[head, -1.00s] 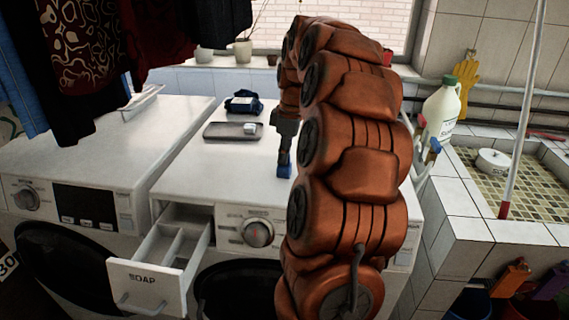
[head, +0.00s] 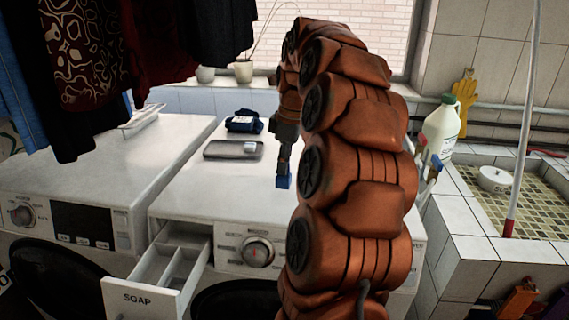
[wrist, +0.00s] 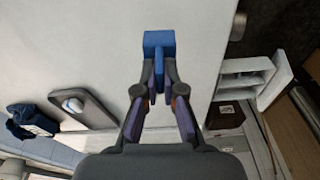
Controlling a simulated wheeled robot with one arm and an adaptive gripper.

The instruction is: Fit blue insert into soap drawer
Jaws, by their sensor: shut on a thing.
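The blue insert (wrist: 159,42) is pinched between the fingertips of my gripper (wrist: 160,88) in the wrist view, over the white washing machine top. In the head view the insert (head: 283,181) shows as a small blue piece at the tips of my gripper (head: 284,166), beside my copper-coloured arm. I cannot tell the exact gap to the machine top. The soap drawer (head: 150,296) is pulled open at the machine's front left, with dividers inside and SOAP on its front. It also shows in the wrist view (wrist: 262,82), to the right of the insert. My arm hides part of the machine's front.
A grey tray (head: 225,150) with a small light piece and a dark blue folded cloth (head: 243,121) lie on the machine top. Clothes (head: 100,60) hang at upper left. A control knob (head: 257,251) is right of the drawer. A white jug (head: 441,127) stands by the tiled sink.

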